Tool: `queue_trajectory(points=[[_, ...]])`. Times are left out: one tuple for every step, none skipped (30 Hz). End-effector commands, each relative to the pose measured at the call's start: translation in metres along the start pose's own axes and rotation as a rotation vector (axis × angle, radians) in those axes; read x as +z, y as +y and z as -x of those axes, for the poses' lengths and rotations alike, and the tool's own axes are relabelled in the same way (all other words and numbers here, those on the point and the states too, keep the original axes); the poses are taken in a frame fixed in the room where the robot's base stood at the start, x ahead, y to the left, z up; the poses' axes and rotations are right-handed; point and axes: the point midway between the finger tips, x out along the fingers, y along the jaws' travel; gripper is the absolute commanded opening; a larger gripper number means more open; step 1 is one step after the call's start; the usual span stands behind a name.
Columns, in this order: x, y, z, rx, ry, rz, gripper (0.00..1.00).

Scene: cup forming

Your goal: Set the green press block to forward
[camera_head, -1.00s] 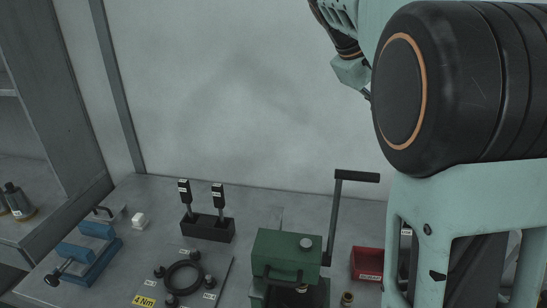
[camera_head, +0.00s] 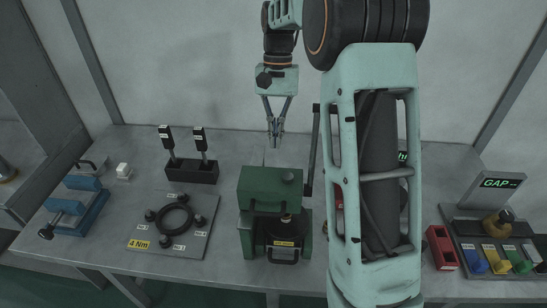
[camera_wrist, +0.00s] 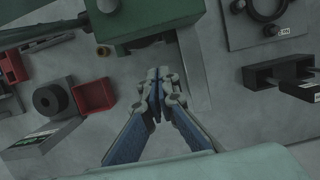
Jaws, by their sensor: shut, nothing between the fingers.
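The green press (camera_head: 270,188) stands on the table at the middle of the head view, with a green block on top, a dark opening below it and a black handle (camera_head: 285,257) low at its front. Its black lever (camera_head: 313,150) stands upright on the right side. My gripper (camera_head: 275,145) points down behind the press, above its top in the picture, with the fingers together and empty. In the wrist view, the gripper (camera_wrist: 157,75) lies just short of the green press body (camera_wrist: 150,22). I cannot tell whether they touch. The press front is hidden there.
A red bin (camera_wrist: 94,95) and a black round part (camera_wrist: 50,101) lie left in the wrist view. A black holder with two tools (camera_head: 190,170), a ring plate (camera_head: 173,224) and a blue clamp (camera_head: 75,207) stand left. A gap gauge station (camera_head: 495,225) stands right.

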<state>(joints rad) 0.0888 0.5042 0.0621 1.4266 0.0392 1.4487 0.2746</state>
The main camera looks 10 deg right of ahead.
Motion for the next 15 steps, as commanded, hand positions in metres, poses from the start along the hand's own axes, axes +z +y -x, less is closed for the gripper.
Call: queue_trajectory(points=[[0.001, 0.001, -0.012, 0.001, -0.004, 0.0, 0.0], [0.001, 0.001, -0.019, 0.001, -0.004, 0.0, 0.0], [0.001, 0.001, -0.027, 0.002, -0.003, 0.0, 0.0], [0.002, 0.001, -0.031, 0.001, -0.002, 0.0, 0.0], [0.007, 0.0, -0.028, 0.0, 0.001, 0.001, 0.0], [0.013, 0.0, -0.029, 0.0, 0.003, 0.0, 0.0], [0.016, 0.0, -0.03, 0.0, 0.002, 0.0, 0.0], [0.019, 0.0, -0.031, 0.0, 0.002, 0.0, 0.0], [0.024, 0.0, -0.032, 0.0, 0.002, 0.0, 0.0], [0.026, 0.0, -0.033, 0.0, 0.002, 0.0, 0.0], [0.029, 0.0, -0.033, 0.0, 0.002, 0.0, 0.0], [0.032, 0.0, -0.034, 0.0, 0.002, 0.001, 0.0], [0.033, 0.0, -0.035, 0.0, 0.002, 0.001, 0.0], [0.035, 0.0, -0.035, 0.0, 0.003, 0.001, 0.0], [0.036, 0.0, -0.036, 0.0, 0.002, 0.001, 0.0]])
